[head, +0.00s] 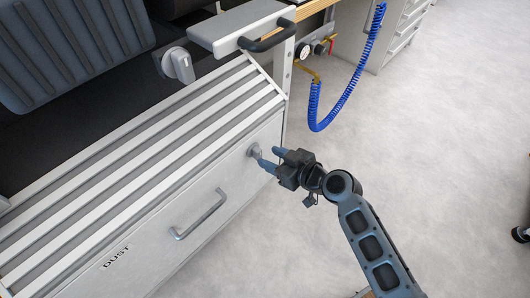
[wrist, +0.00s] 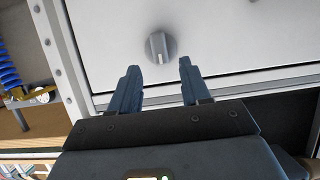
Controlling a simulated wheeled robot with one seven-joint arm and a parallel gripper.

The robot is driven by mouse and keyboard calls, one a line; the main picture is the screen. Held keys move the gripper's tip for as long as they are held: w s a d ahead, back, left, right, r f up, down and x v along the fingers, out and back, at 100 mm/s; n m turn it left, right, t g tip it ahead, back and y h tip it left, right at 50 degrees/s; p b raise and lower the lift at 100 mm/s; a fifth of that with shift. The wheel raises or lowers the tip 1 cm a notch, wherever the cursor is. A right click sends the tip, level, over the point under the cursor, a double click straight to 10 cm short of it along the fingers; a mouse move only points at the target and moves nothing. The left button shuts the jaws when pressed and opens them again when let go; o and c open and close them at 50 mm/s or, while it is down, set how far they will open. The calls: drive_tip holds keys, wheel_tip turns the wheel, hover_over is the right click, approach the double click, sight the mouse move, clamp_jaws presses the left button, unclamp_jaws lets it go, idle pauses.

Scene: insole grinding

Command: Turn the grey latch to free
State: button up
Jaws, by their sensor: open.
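The grey latch (wrist: 160,47) is a round knob with a raised grip bar, on the pale front panel of the dust drawer (head: 222,185). In the wrist view it sits between and just beyond my two fingertips, its bar roughly in line with the fingers. In the head view the latch (head: 254,151) is at the drawer's upper right, close to the fingertips. My gripper (head: 270,160) is open and points at the panel; it also shows in the wrist view (wrist: 158,72). I see no contact between fingers and latch.
A bar handle (head: 199,214) is on the drawer, left of my gripper. A slatted grille (head: 130,165) lies above it. Another grey knob (head: 178,65) is higher up, left of a black handle (head: 267,37). A blue coiled hose (head: 345,95) hangs behind.

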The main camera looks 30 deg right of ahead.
sight(260, 153)
drive_tip(key=shift+x, duration=2.1)
drive_tip(key=shift+c, duration=0.2)
clamp_jaws()
